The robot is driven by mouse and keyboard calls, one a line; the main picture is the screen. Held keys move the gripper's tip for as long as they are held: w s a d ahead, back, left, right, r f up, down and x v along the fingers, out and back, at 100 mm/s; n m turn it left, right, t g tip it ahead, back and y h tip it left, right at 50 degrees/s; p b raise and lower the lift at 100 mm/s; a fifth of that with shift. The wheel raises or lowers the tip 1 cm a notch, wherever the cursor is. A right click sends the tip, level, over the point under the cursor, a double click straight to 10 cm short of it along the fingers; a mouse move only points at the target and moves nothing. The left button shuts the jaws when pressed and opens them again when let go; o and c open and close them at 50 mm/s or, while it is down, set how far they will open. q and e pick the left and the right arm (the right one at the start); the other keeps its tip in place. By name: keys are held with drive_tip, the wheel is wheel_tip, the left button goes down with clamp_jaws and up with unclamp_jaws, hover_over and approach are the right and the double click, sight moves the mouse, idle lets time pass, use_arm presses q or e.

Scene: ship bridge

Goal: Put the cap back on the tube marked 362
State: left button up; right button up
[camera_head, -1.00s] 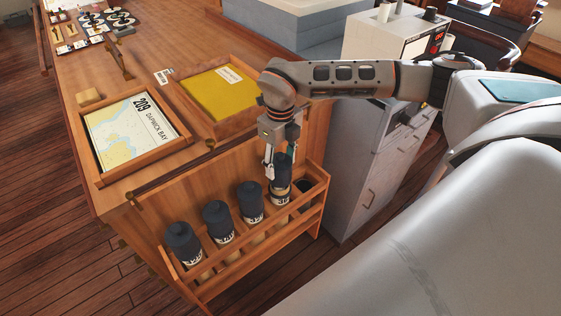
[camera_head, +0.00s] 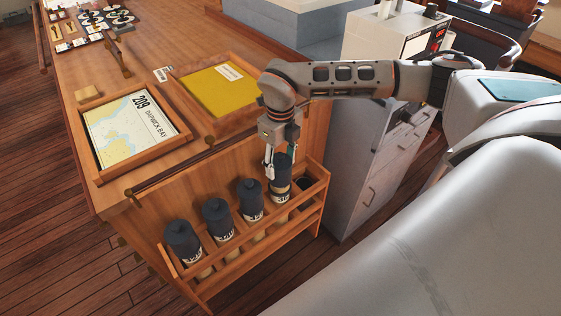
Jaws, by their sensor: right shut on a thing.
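Several dark-capped tubes stand in a row in a wooden rack on the front of the desk. My right gripper (camera_head: 281,160) points down at the right-hand capped tube and is shut on its dark cap (camera_head: 281,164). That cap sits on or right at the top of the tube (camera_head: 280,190), which has a pale label band; its number is too small to read surely. Whether the cap is fully seated cannot be told. The other tubes, such as the neighbouring one (camera_head: 251,199), wear dark caps. My left gripper is not in view.
The wooden rack (camera_head: 240,252) has an empty-looking dark slot at its right end. Above it, the desk holds a framed chart (camera_head: 130,128) and a tray with a yellow folder (camera_head: 212,92). A grey cabinet (camera_head: 365,170) stands to the right.

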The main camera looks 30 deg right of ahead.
drive_tip(key=shift+f, duration=0.35)
idle(0.9)
drive_tip(key=shift+f, duration=0.1)
idle(0.4)
drive_tip(key=o, duration=1.8)
